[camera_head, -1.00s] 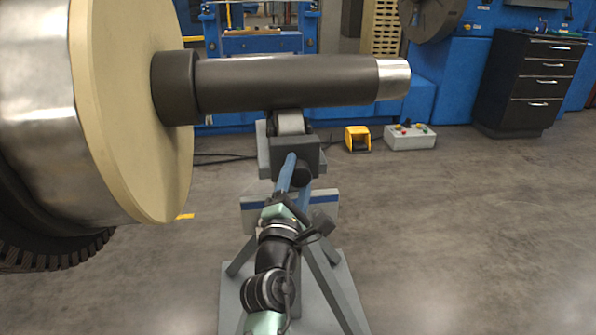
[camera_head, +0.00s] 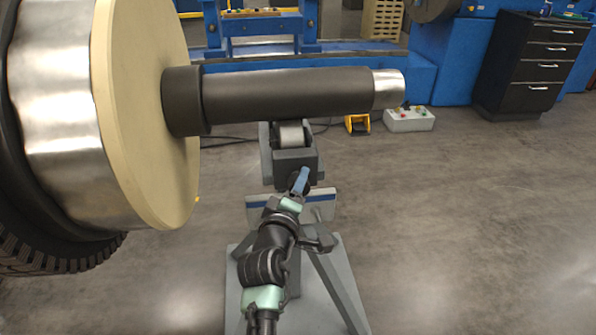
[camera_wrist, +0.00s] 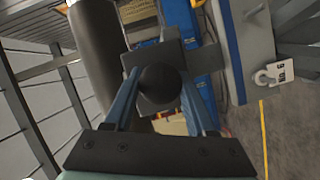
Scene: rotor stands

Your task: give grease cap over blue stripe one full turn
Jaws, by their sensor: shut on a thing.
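The grease cap (camera_wrist: 163,90) is a dark round knob on the grey bearing block of the stand, above a plate with a blue stripe (camera_wrist: 232,45). The plate and stripe also show in the head view (camera_head: 258,208). My gripper (camera_wrist: 160,84) has its two blue fingers on either side of the cap and is shut on it. In the head view my gripper (camera_head: 301,181) reaches up to the front of the block (camera_head: 290,164), and the cap is mostly hidden behind it.
A dark shaft (camera_head: 285,95) with a bright end lies over the stand's roller (camera_head: 291,134). A large cream disc (camera_head: 150,120) and metal drum fill the left. The stand's grey base and legs (camera_head: 345,295) surround my arm.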

